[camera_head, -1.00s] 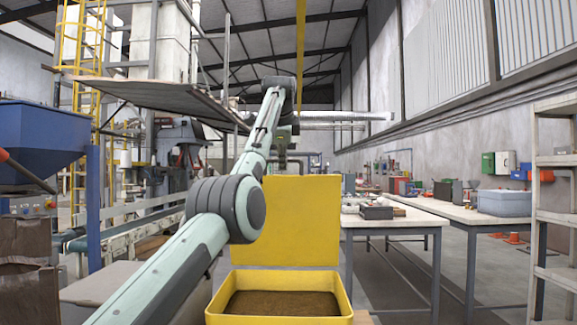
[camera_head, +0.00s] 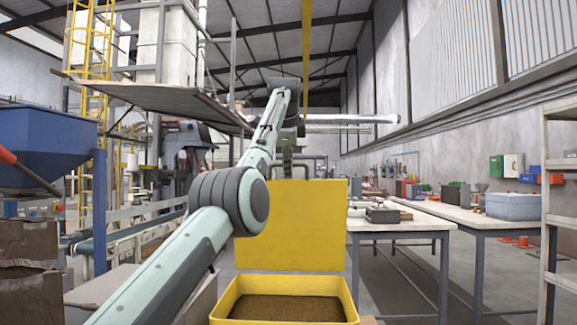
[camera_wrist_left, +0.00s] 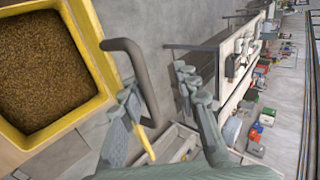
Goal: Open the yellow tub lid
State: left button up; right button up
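The yellow tub (camera_head: 224,306) stands at the bottom centre of the head view with brown pellets (camera_head: 287,308) in it. Its yellow lid (camera_head: 300,225) stands upright behind the tub, swung open. My left gripper (camera_head: 287,165) is at the lid's top edge, partly hidden behind it. In the left wrist view, my left gripper's fingers (camera_wrist_left: 160,88) are spread apart. A grey bent bar (camera_wrist_left: 128,48) runs close beside one finger; I cannot tell if they touch. The yellow tub (camera_wrist_left: 88,30) is at the left there. My right gripper is in no view.
A workbench (camera_head: 400,222) with tools stands to the right of the lid, and a grey shelf (camera_head: 550,215) is at the far right. A blue hopper (camera_head: 45,140) and a conveyor (camera_head: 130,235) are at the left. Open floor lies between the benches.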

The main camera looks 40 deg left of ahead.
pick_arm(q)
jog(key=v, duration=1.2)
dwell(0.4)
